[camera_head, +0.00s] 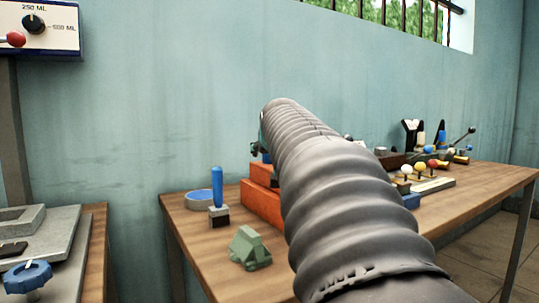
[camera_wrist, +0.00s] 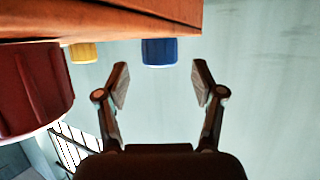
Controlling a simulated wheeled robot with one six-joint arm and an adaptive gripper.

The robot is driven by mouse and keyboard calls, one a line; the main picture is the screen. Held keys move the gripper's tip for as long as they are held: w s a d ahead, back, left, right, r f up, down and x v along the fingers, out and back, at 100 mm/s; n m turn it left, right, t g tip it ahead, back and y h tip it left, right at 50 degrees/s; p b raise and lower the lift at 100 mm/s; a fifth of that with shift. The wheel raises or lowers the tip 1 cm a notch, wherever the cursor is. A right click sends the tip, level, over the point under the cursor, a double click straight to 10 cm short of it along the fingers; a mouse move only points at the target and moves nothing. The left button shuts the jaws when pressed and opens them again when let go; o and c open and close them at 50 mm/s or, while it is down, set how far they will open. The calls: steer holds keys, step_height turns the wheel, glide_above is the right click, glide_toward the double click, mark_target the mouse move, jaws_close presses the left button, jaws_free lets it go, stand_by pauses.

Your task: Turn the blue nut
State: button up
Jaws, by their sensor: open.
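The blue nut (camera_wrist: 159,51) sticks out from the edge of an orange block (camera_wrist: 100,18) in the wrist view. My gripper (camera_wrist: 161,76) is open, with its two fingers apart. In that picture the nut lies just beyond the fingertips and nearly centred between them. I see no contact between the fingers and the nut. In the head view my dark ribbed arm covers much of the orange block (camera_head: 262,204), and I cannot make out the nut there.
A yellow nut (camera_wrist: 83,53) and a large red knob (camera_wrist: 35,90) are left of the blue nut. On the wooden table (camera_head: 195,238) are a blue-handled tool (camera_head: 217,187), a blue-rimmed dish (camera_head: 199,199) and a green block (camera_head: 249,249). Several coloured-knob levers (camera_head: 420,168) stand right.

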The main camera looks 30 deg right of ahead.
steer(key=v, duration=0.7)
steer(key=shift+s+r, duration=0.15)
steer(key=shift+s, duration=0.2)
steer(key=shift+a, duration=0.1)
